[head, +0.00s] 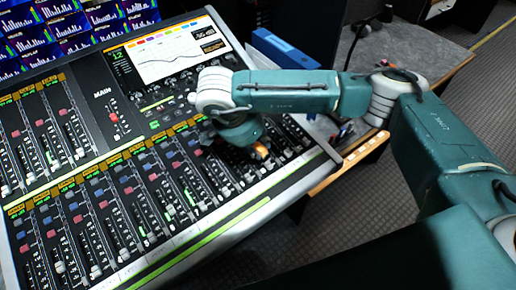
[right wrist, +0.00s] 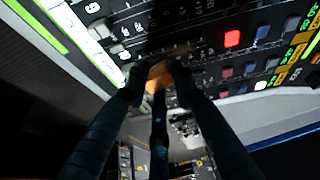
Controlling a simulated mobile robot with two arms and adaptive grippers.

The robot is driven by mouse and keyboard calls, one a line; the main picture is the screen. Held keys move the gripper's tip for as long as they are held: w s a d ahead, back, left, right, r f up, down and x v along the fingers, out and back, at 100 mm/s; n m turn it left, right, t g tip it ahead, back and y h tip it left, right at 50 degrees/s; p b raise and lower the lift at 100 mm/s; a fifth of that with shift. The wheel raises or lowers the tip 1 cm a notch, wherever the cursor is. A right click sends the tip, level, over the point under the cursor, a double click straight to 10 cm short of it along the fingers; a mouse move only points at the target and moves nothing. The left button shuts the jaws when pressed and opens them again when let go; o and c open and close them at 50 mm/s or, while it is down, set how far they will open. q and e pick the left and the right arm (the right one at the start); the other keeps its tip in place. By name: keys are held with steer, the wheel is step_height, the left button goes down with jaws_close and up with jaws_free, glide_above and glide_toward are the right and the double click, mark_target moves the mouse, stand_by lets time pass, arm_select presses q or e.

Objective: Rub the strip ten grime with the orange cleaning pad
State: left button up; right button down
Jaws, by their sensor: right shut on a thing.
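In the head view my right arm reaches in from the right over the mixing console (head: 105,180). My right gripper (head: 258,150) points down at the console's right end, mostly hidden behind its own wrist. A small bit of the orange cleaning pad (head: 262,151) shows at its tip. In the right wrist view the fingers of the gripper (right wrist: 158,88) are closed on the orange pad (right wrist: 158,74), which is at the console surface among the channel strips. I cannot tell whether it touches the surface. The strip ten grime cannot be made out. My left gripper is out of view.
Rows of faders and knobs cover the console. A screen (head: 165,55) stands at its back, with a wall of monitors (head: 60,28) behind. A blue binder (head: 284,48) lies behind my right arm. A wooden desk edge (head: 350,165) runs along the console's right side.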

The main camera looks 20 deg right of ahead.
mark_target(256, 146)
steer(key=shift+w+a+r+p, duration=0.1)
steer(key=shift+w+r+p, duration=0.05)
steer(key=shift+r, duration=0.3)
steer(key=shift+w+a+r+p, duration=0.1)
steer(key=shift+r+p, duration=0.05)
steer(key=shift+r, duration=1.05)
steer(key=shift+d+r+p, duration=0.1)
steer(key=shift+r+p, duration=0.65)
steer(key=shift+r, duration=0.55)
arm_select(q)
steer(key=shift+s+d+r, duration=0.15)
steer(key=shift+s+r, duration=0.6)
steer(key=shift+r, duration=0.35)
arm_select(e)
steer(key=shift+r, duration=0.1)
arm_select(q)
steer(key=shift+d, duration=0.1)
